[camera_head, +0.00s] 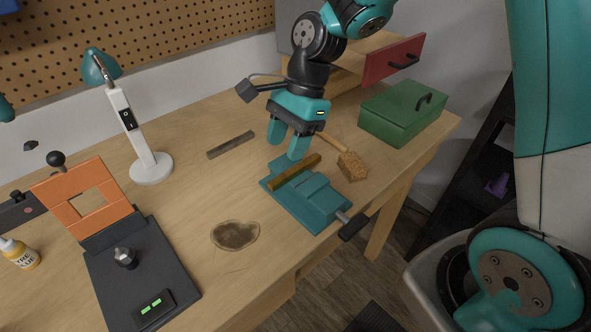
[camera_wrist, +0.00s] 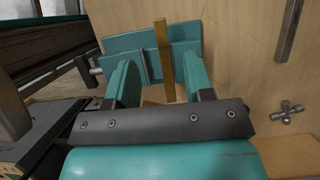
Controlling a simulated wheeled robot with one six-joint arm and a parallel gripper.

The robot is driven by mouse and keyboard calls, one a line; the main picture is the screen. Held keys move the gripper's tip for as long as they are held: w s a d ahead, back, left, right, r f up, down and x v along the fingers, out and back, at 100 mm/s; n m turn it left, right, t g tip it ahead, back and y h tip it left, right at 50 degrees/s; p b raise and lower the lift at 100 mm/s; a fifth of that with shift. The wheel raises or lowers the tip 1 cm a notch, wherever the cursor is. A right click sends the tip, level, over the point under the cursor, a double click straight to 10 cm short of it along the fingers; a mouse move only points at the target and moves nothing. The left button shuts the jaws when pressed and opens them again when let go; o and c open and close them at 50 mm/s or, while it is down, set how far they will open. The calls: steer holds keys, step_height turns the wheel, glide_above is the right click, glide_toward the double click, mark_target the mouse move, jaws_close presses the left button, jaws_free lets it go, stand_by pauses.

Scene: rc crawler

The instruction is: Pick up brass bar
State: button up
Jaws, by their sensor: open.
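The brass bar (camera_head: 295,173) is a long golden strip lying along the top of the teal vise (camera_head: 318,203) near the table's front edge. In the wrist view the bar (camera_wrist: 163,60) stands lengthwise across the vise (camera_wrist: 126,48). My gripper (camera_head: 286,156) is open, with its two teal fingers pointing down just above and behind the bar. In the wrist view the bar shows between the fingers (camera_wrist: 164,72), with a gap on both sides. No contact is visible. The bar's near end is close to the gripper's dark crosspiece.
A grey metal bar (camera_head: 231,145) lies behind left. A green box (camera_head: 402,114) stands at the back right.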

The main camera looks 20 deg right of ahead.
mark_target(275, 181)
steer(key=shift+p+x, duration=0.4)
steer(key=shift+x, duration=3.55)
steer(key=shift+d+f, duration=0.1)
steer(key=shift+f, duration=0.1)
jaws_close()
